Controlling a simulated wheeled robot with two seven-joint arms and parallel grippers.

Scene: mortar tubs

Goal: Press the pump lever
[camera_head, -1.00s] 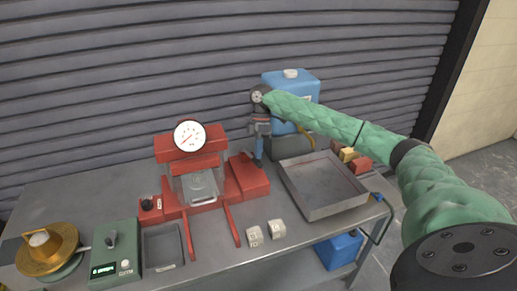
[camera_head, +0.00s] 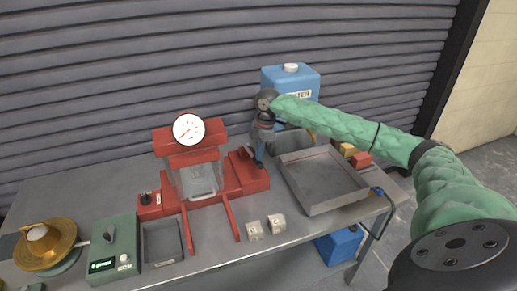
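The red press (camera_head: 192,142) with a round white gauge (camera_head: 188,129) stands at the back middle of the bench. Its red pump block (camera_head: 250,176) sits at its right side. A blue piece, which looks like the pump lever (camera_head: 259,150), rises at the block. My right gripper (camera_head: 256,160) points down over the pump block, right at the lever. My wrist hides much of the lever, and I cannot make out whether the fingers are open or shut. My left gripper is out of view.
A grey metal tray (camera_head: 322,181) lies right of the pump. A blue container (camera_head: 291,92) stands behind. Two pale cubes (camera_head: 265,227) lie in front. A green box (camera_head: 113,243) and a brass-coloured disc device (camera_head: 46,245) are at left.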

